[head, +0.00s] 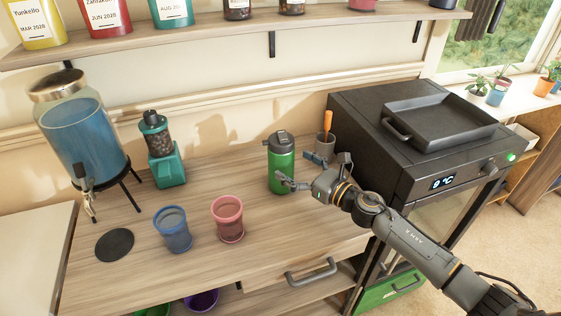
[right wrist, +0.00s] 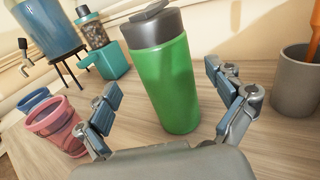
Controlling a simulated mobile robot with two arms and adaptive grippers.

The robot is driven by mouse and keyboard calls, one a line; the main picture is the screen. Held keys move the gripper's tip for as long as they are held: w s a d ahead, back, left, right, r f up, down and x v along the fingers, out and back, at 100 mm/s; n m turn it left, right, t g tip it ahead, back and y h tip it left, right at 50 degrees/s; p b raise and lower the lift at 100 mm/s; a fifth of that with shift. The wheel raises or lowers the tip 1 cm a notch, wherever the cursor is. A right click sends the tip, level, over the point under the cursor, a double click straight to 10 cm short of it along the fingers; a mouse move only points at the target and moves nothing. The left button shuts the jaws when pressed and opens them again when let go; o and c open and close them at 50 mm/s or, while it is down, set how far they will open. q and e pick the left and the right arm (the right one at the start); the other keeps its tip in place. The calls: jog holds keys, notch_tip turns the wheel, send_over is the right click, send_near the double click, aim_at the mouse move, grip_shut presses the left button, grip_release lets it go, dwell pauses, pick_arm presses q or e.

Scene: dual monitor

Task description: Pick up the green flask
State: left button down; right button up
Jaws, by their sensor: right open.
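The green flask (head: 281,168) with a dark grey lid stands upright on the wooden counter, left of the black oven. My right gripper (head: 299,172) is open beside it, on its right side in the head view. In the right wrist view the green flask (right wrist: 172,80) stands ahead of and between the two spread fingers of my right gripper (right wrist: 170,105). I cannot tell whether either finger touches it. My left gripper is not in view.
A grey cup (head: 325,146) with an orange-handled tool stands close behind my right gripper. The black oven (head: 365,135) is at the right. A pink cup (head: 228,218), a blue cup (head: 172,229), a teal grinder (head: 168,166) and a drink dispenser (head: 84,140) stand to the left.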

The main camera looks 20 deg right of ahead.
aim_at(281, 154)
jog(key=shift+w+a+r, duration=0.2)
jog(key=shift+w, duration=0.4)
jog(key=x, duration=0.2)
jog(key=p+x, duration=0.1)
jog(key=shift+w+f, duration=0.2)
jog(key=shift+w, duration=0.2)
jog(key=shift+w+a, duration=0.2)
jog(key=shift+s, duration=0.1)
jog(key=shift+c, duration=0.7)
jog(key=c, duration=1.8)
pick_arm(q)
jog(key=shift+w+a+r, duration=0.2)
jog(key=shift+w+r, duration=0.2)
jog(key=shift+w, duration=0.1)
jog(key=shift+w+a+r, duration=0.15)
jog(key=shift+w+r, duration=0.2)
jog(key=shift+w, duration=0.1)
pick_arm(e)
jog(key=shift+r, duration=0.15)
